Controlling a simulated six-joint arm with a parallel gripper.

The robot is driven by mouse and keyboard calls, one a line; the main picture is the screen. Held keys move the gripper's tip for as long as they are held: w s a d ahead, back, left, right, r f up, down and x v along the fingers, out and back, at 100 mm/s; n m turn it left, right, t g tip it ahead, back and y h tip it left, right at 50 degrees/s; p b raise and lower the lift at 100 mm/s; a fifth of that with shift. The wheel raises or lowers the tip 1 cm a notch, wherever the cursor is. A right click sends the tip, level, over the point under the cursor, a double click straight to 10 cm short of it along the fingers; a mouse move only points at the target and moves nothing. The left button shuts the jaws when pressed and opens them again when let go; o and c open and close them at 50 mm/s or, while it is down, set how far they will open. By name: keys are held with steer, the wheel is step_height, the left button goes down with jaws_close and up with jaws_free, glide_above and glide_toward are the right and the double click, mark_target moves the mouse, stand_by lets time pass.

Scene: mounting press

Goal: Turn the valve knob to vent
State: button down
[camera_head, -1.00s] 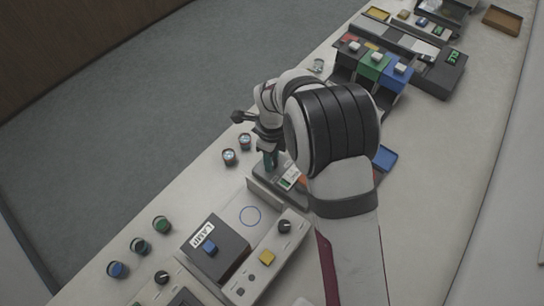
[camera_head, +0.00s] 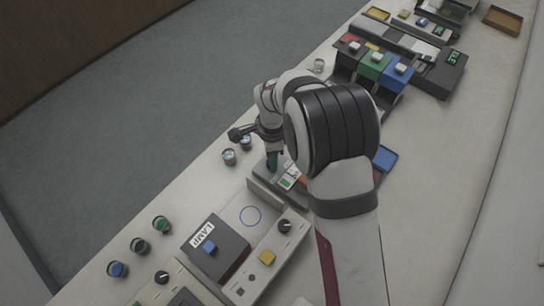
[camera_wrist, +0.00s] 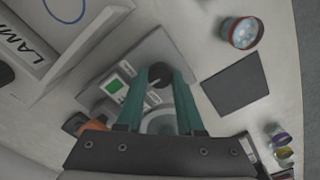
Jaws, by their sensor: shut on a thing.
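The black valve knob (camera_wrist: 160,73) sits on the grey panel of the press (camera_wrist: 120,68), between the teal fingertips of my gripper (camera_wrist: 160,80) in the wrist view. My gripper is shut on the knob, with a fingertip on each side. A pale line shows on the knob. In the head view my gripper (camera_head: 272,162) reaches down to the grey press base (camera_head: 264,189); the knob is hidden there by fingers and wrist. Beside it are a small green display (camera_wrist: 112,86) and an orange part (camera_wrist: 95,124).
Two small cups (camera_head: 229,156) stand left of my gripper, near the table edge. A dark flat pad (camera_wrist: 236,84) lies beside the press in the wrist view. A box labelled LAMP (camera_head: 216,246) and a knob panel (camera_head: 268,257) stand in front. Coloured-button units (camera_head: 374,66) stand behind.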

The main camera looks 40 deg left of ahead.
steer(key=n, duration=0.4)
steer(key=shift+n, duration=2.2)
steer(key=c, duration=0.5)
jaws_free()
steer(key=shift+c, duration=0.2)
steer(key=shift+r, duration=0.1)
step_height(320, 180, up, 16)
steer(key=shift+f, duration=0.2)
